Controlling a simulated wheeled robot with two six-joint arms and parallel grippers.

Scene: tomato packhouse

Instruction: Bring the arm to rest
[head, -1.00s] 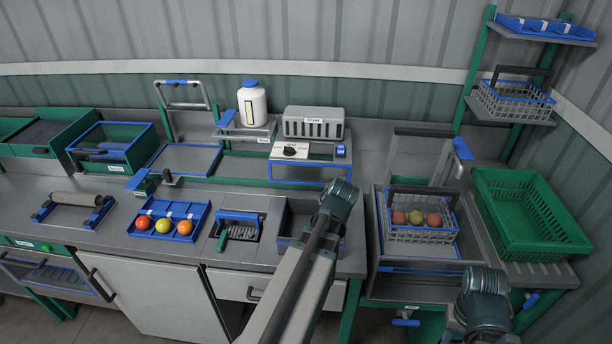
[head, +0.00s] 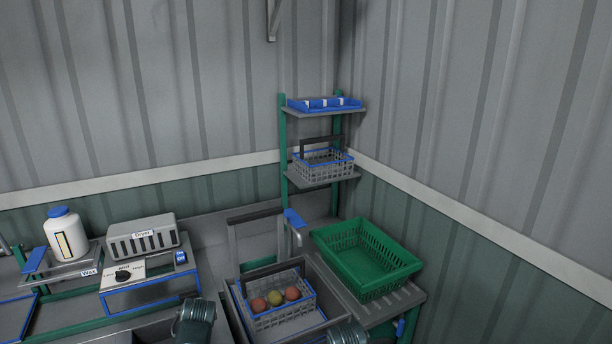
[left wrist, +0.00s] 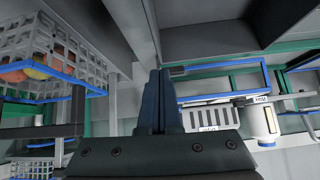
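My left gripper (left wrist: 160,74) shows in the left wrist view with its two dark fingers together and nothing seen between them. It is clear of the basket and bench fittings around it. In the head view only teal-and-dark joints of my arms show at the bottom edge; the left gripper itself is out of that view. My right gripper is in neither view. A grey wire basket (head: 282,326) with a blue rim holds red and yellowish tomatoes (head: 275,299) in the sink-like bay. The same kind of basket shows at the left of the left wrist view (left wrist: 85,88).
A green crate (head: 368,258) stands on the right bench. A rack behind it carries another wire basket (head: 323,165) and a blue tray (head: 325,104). The dryer (head: 142,240) and a white wax bottle (head: 66,235) stand at left.

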